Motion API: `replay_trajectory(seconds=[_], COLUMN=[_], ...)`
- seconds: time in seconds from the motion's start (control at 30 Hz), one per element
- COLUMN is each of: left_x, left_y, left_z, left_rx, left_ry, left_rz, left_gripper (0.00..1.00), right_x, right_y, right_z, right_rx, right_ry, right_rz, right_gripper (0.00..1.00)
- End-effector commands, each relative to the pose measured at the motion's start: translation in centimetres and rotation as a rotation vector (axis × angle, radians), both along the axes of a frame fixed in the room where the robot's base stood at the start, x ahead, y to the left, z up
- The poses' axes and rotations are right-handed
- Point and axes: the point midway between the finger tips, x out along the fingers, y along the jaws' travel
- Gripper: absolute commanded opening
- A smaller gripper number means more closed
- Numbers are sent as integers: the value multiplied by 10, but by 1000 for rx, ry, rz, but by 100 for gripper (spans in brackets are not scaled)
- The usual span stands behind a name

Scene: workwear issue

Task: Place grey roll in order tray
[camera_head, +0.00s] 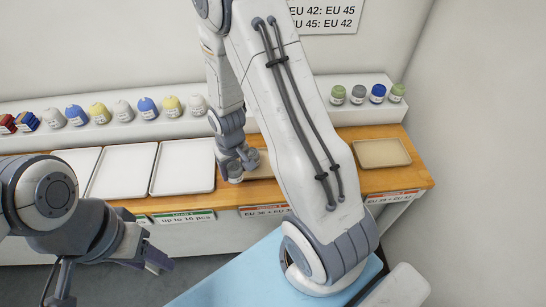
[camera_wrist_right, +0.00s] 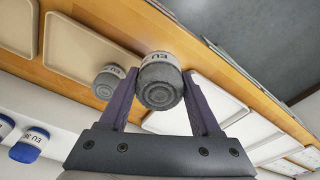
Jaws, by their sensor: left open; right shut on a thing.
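My right gripper (camera_wrist_right: 160,95) is shut on a grey roll (camera_wrist_right: 158,88) with a white label band, held between its two fingers. In the head view the right gripper (camera_head: 240,167) is over the near left part of a beige tray (camera_head: 264,166), which my arm partly hides. A second grey roll (camera_wrist_right: 107,84) with a white label shows just beside the left finger in the right wrist view, at the corner of a beige tray (camera_wrist_right: 85,42). My left gripper (camera_head: 108,275) is open and empty at the lower left, away from the counter.
White trays (camera_head: 127,170) stand left on the wooden counter, and another beige tray (camera_head: 382,153) stands empty at the right. A shelf (camera_head: 365,107) behind holds green, grey and blue rolls. Several coloured rolls stand further left. A blue surface (camera_head: 225,275) is below.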

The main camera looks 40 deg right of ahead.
Motion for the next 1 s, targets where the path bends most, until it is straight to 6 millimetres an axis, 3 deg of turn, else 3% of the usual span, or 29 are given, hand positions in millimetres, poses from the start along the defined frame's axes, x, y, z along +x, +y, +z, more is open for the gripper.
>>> replay_trajectory(seconds=[0.03,0.17,0.3,0.4,0.5,0.6,0.7,1.0], left_x=[0,-1,-1,-1,-1,-1,-1,0], left_y=[0,0,0,0,0,0,0,0], left_z=[-21,-54,-88,-108,-121,-127,-127,-115], left_rx=[1,1,1,1,1,1,1,1], left_ry=[1,1,1,1,1,1,1,1], left_rz=[0,-1,-1,-1,-2,-2,-2,-2], left_gripper=[50,50,50,50,50,50,50,50], right_x=[6,9,-10,-32,-53,-68,-71,-29], right_y=[-23,-93,-172,-215,-244,-260,-263,-218], right_z=[-9,-7,3,14,25,33,35,2], right_rx=[-2,-8,-9,-7,-3,0,3,5], right_ry=[-8,-10,-8,-8,-5,-3,-2,5], right_rz=[-53,-197,-357,-453,-521,-562,-577,-568], right_gripper=[10,10,10,10,10,10,10,10])
